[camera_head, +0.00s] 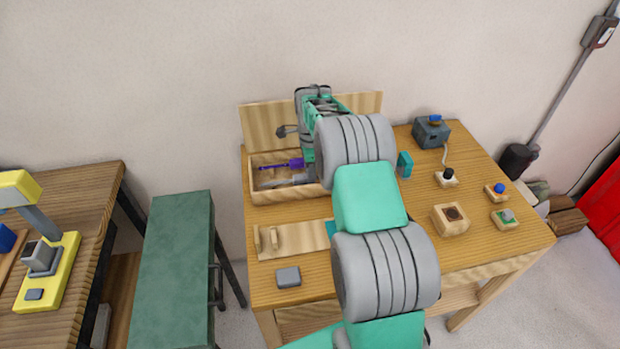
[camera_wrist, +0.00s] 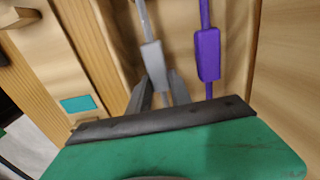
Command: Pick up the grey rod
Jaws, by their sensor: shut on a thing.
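The grey rod (camera_wrist: 151,55) has a thin shaft and a thicker block-shaped part; it lies in the wooden tray (camera_wrist: 123,40). My gripper (camera_wrist: 159,92) is shut on the thicker part of the grey rod, with a dark finger on each side. In the head view the grey rod (camera_head: 287,182) shows low in the tray (camera_head: 272,197), partly hidden by my arm. I cannot tell whether it touches the tray floor.
A purple rod (camera_wrist: 207,50) lies beside the grey one, to its right in the wrist view. A wooden panel (camera_head: 265,125) stands behind the tray. Several small devices, including a grey-blue box (camera_head: 430,133), stand on the right.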

